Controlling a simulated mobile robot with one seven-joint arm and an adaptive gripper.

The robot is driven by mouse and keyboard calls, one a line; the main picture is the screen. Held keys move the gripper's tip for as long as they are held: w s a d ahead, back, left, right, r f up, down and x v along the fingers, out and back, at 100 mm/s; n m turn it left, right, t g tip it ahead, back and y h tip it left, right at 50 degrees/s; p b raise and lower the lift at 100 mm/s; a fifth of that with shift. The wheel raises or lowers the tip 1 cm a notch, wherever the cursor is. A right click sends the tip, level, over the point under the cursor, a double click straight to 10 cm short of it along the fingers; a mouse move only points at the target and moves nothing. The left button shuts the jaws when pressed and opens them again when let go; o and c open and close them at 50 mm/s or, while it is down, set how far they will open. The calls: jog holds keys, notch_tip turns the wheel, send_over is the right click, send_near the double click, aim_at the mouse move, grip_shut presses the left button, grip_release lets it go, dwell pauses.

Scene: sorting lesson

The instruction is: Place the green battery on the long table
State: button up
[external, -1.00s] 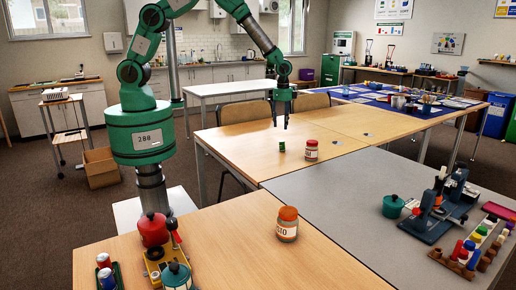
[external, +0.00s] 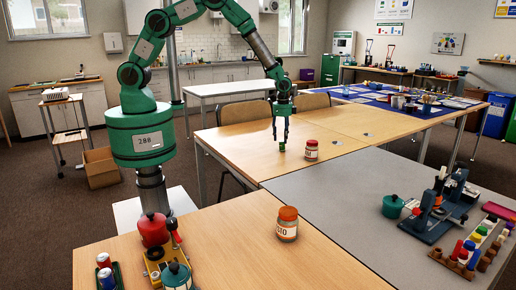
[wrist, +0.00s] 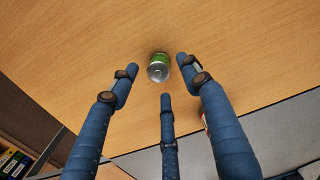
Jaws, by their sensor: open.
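The green battery (external: 282,147) stands on the light wooden table (external: 245,150) in the middle of the external view, to the left of a red-lidded jar. In the wrist view the battery (wrist: 158,67) shows its silver top and green side, just beyond and between the fingertips. My gripper (external: 281,137) points down above the battery with its fingers spread and nothing held. I cannot tell from the external view whether a finger touches the battery. Several tables are in view, and which one is the long table is not marked.
The red-lidded jar (external: 311,150) stands close to the right of the battery. A larger orange-lidded jar (external: 287,223) is on the near wooden table. The grey table (external: 330,190) carries a teal pot (external: 393,206) and a blue device. A blue-covered table (external: 440,108) behind holds several items.

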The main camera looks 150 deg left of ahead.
aim_at(282, 145)
jog(key=shift+f, duration=0.1)
jog(key=shift+s+f+b, duration=0.1)
jog(key=shift+f+b, duration=0.45)
jog(key=shift+f, duration=1.95)
grip_shut()
